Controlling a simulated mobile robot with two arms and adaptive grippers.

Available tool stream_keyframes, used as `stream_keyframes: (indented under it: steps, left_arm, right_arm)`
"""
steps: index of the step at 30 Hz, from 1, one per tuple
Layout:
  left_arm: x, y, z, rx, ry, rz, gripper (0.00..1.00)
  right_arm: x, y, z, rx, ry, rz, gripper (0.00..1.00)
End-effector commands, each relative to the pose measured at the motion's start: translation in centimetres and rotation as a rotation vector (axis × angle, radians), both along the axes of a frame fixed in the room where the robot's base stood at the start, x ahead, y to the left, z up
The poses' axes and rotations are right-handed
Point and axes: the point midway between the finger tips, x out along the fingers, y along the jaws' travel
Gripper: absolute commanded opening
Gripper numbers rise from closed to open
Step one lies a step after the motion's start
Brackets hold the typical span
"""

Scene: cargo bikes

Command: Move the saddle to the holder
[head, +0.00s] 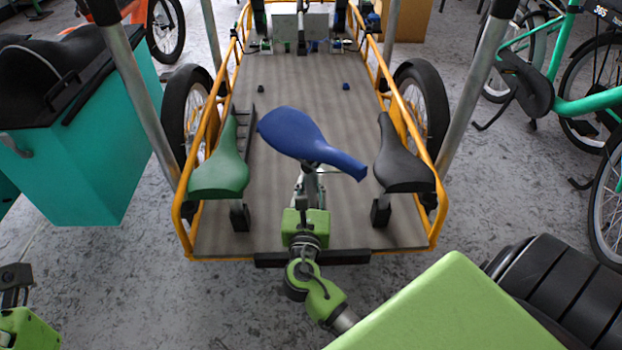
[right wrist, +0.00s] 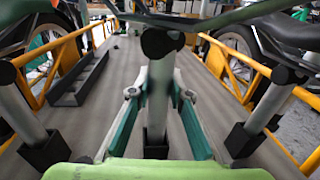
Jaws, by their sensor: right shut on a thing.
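The blue saddle (head: 300,135) is in the middle of the head view, above the cargo bed. My right gripper (head: 311,182) is beneath it, shut on its post; the post (right wrist: 159,95) stands between the fingers in the right wrist view. A dark block, apparently a holder (right wrist: 155,150), shows at the post's lower end; whether the post is inside it I cannot tell. A green saddle (head: 220,165) stands in a black holder (head: 239,216) on the left, a black saddle (head: 399,160) in another (head: 380,212) on the right. My left gripper (head: 16,285) is partly cut off.
The cargo bed (head: 300,85) has yellow side rails (head: 408,115) and wheels outside them. A dark slotted rack (right wrist: 82,80) lies on the bed at the left. A teal box (head: 85,165) stands left of the bed. Green bikes (head: 570,105) stand at the right. The far bed is mostly clear.

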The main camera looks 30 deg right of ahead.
Motion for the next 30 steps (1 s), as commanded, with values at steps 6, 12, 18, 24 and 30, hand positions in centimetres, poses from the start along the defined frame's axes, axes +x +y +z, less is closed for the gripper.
stream_keyframes:
  steps: [6, 12, 18, 24, 30]
  left_arm:
    - [-0.1, 0.0, 0.1, -0.003, -0.012, 0.000, 0.40]
    - [-0.2, 0.0, 0.3, -0.001, -0.024, 0.001, 0.40]
    - [-0.1, -0.1, 0.3, 0.002, -0.026, 0.001, 0.40]
    - [-0.1, -0.1, 0.5, 0.003, -0.036, 0.001, 0.40]
    - [-0.3, -0.1, 0.6, 0.002, -0.047, 0.002, 0.40]
  right_arm:
    - [0.1, 0.0, -0.3, -0.002, -0.005, 0.000, 0.00]
    - [0.1, 0.0, -0.7, -0.002, -0.005, 0.000, 0.00]
    - [0.0, 0.0, -1.1, -0.002, -0.005, 0.000, 0.00]
    - [0.1, 0.0, -1.5, -0.002, -0.005, 0.000, 0.00]
    - [0.1, 0.0, -1.9, -0.002, -0.005, 0.000, 0.00]
